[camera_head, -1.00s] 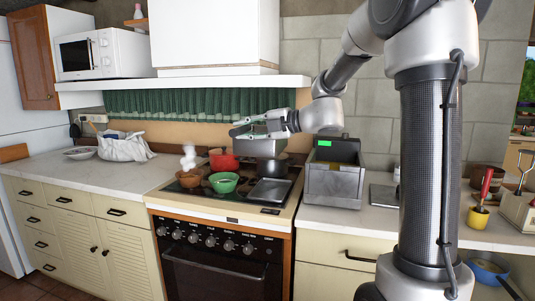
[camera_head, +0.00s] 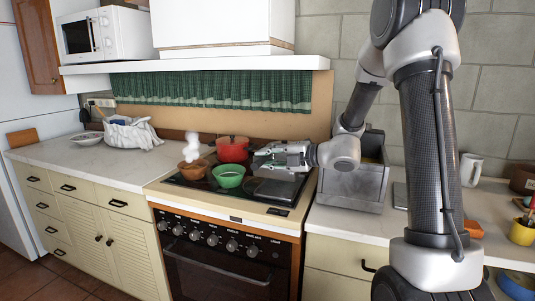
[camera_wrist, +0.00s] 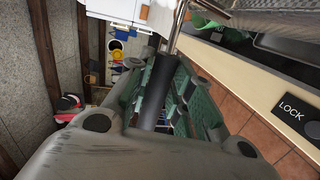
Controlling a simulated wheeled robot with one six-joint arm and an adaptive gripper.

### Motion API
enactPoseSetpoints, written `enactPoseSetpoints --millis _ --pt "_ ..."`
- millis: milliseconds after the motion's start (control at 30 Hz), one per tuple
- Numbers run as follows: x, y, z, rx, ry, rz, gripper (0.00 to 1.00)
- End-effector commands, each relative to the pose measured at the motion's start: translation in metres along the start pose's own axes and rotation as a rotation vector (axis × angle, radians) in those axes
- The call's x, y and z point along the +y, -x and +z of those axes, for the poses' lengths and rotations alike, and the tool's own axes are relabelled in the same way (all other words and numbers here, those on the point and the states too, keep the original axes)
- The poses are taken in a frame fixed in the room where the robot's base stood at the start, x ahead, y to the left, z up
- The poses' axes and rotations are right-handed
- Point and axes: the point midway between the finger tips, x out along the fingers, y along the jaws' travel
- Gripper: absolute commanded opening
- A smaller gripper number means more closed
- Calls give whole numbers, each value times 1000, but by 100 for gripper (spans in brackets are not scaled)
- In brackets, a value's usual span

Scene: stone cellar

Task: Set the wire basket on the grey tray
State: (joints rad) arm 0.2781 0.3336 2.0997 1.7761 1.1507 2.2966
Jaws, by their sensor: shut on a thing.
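My gripper (camera_head: 288,156) is over the right side of the stove, above the grey tray (camera_head: 277,190). It is shut on the wire basket. In the wrist view a shiny metal bar, seemingly the basket's handle, runs to the fingers, and the basket's grey mesh (camera_wrist: 275,18) shows at the top right. In the head view my gripper and the dark background hide most of the basket. I cannot tell whether the basket touches the tray. The tray lies flat on the front right of the hob.
A green bowl (camera_head: 228,178), a brown bowl (camera_head: 193,170) and a red pot (camera_head: 232,150) stand on the hob, left of my gripper. A grey metal bin (camera_head: 350,190) stands close on the right counter. The left counter (camera_head: 75,162) has free room.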

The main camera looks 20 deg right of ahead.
Motion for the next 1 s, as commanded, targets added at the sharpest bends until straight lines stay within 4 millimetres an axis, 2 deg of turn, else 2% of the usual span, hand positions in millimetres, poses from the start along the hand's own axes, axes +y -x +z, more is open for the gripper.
enactPoseSetpoints --millis 300,500,967,1000 --pt "-33 -6 1 0 -2 0 0" --pt "-48 -9 1 1 0 0 0" --pt "-55 -11 1 0 2 1 0" --pt "-54 -10 1 0 2 1 25"
